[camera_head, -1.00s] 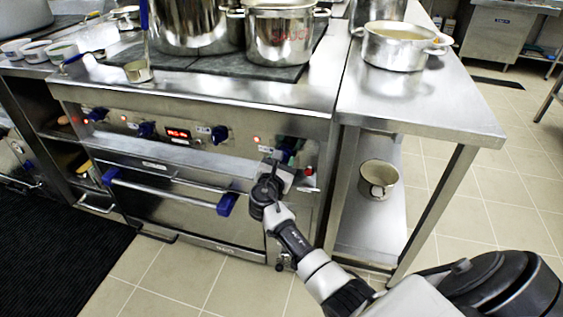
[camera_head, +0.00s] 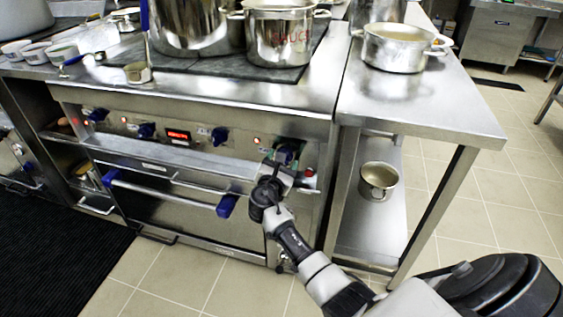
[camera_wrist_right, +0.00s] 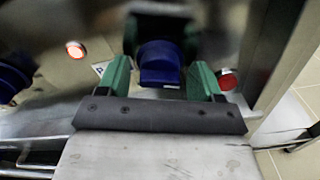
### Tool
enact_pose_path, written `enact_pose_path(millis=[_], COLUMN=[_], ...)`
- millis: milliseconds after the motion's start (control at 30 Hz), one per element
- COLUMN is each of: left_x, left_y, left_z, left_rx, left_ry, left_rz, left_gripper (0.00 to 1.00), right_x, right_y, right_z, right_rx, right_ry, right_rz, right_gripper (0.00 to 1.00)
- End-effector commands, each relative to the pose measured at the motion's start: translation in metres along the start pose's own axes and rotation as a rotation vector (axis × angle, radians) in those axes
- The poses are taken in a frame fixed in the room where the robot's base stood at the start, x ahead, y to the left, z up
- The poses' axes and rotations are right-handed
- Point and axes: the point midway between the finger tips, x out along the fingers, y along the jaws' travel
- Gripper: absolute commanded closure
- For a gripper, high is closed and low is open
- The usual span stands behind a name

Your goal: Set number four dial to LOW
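The range's front panel (camera_head: 185,120) carries a row of blue dials. Three of them show clearly in the head view: the far left dial (camera_head: 97,114), the second dial (camera_head: 147,130) and the third dial (camera_head: 219,135). My right gripper (camera_head: 286,158) is at the rightmost dial and mostly covers it in the head view. In the right wrist view this blue dial (camera_wrist_right: 160,63) sits between the green fingers of my right gripper (camera_wrist_right: 159,80). The fingers are apart, with a gap on each side of the dial. Its setting marks cannot be read. My left gripper is not in view.
A red button (camera_head: 309,172) is just right of the gripper; it also shows in the right wrist view (camera_wrist_right: 228,79). The oven handle (camera_head: 170,190) juts out below the panel. A steel side table (camera_head: 420,105) stands to the right. Large pots (camera_head: 280,35) stand on the range.

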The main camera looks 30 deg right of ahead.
Motion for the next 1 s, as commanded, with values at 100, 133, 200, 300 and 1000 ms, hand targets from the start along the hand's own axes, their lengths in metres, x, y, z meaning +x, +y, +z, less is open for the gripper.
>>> enact_pose_path(millis=[100, 133, 200, 300, 1000], left_x=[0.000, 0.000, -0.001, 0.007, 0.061], left_y=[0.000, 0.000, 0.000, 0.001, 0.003], left_z=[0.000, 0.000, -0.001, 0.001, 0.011], left_rx=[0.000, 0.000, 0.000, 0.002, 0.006], left_ry=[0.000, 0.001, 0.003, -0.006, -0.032], left_rz=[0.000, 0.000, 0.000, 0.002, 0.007], left_gripper=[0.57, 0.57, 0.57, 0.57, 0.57], right_x=[0.000, 0.000, -0.004, -0.015, -0.108], right_y=[0.000, 0.000, 0.000, 0.000, 0.000], right_z=[0.001, 0.001, 0.001, 0.001, 0.000], right_rx=[0.000, 0.000, 0.000, 0.001, 0.000], right_ry=[-0.001, -0.001, 0.000, 0.000, 0.000], right_rz=[0.000, 0.000, 0.001, 0.000, 0.000], right_gripper=[0.34, 0.34, 0.34, 0.34, 0.34])
